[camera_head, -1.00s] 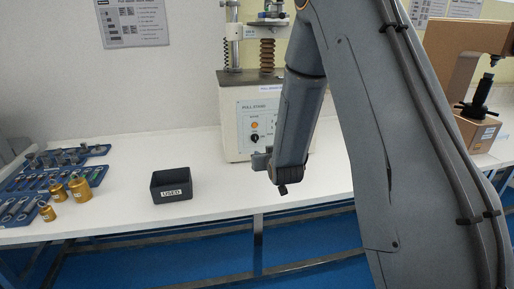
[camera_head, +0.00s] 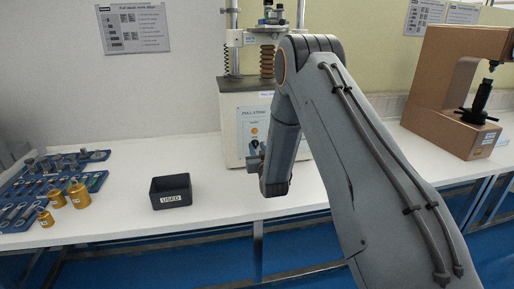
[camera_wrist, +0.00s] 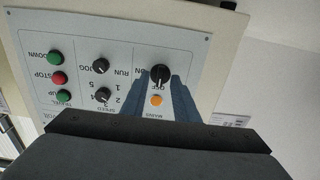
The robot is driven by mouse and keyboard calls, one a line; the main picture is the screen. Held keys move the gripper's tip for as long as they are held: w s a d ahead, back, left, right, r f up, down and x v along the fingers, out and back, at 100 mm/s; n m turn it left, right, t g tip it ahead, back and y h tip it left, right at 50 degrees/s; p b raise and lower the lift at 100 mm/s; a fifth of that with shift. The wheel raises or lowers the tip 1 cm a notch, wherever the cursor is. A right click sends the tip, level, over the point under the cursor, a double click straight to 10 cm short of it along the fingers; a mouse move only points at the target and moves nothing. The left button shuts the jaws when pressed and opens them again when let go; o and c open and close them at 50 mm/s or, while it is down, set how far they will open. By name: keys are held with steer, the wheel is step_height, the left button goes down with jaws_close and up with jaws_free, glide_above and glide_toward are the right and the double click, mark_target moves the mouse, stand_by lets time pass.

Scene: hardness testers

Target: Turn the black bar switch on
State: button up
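The black bar switch (camera_wrist: 160,75) is on the pull tester's grey panel, beside ON and OFF lettering. An orange lamp (camera_wrist: 156,100) sits near it, between my fingers in the picture. In the head view the switch (camera_head: 254,144) shows small, below the lamp (camera_head: 254,131). My gripper (camera_wrist: 160,78) is open, with one blue-grey finger on either side of the switch in the wrist view. I cannot tell whether the fingertips touch the switch or the panel.
The panel also bears green and red buttons (camera_wrist: 58,78) and two other black knobs (camera_wrist: 101,66). A black USED bin (camera_head: 171,190) and blue trays of parts (camera_head: 40,180) stand to the left. A brown tester (camera_head: 440,100) stands at right. The white table (camera_head: 220,205) has free room.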

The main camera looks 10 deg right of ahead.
steer(key=shift+w, duration=0.3)
jaws_close()
steer(key=m+b, duration=0.3)
steer(key=m, duration=0.3)
steer(key=shift+f+m, duration=0.1)
steer(key=shift+m, duration=0.2)
steer(key=m+b, duration=0.2)
steer(key=m, duration=0.3)
steer(key=shift+d+m, duration=0.1)
steer(key=shift+m, duration=0.2)
steer(key=m+b, duration=0.2)
steer(key=m, duration=0.3)
steer(key=shift+m, duration=0.3)
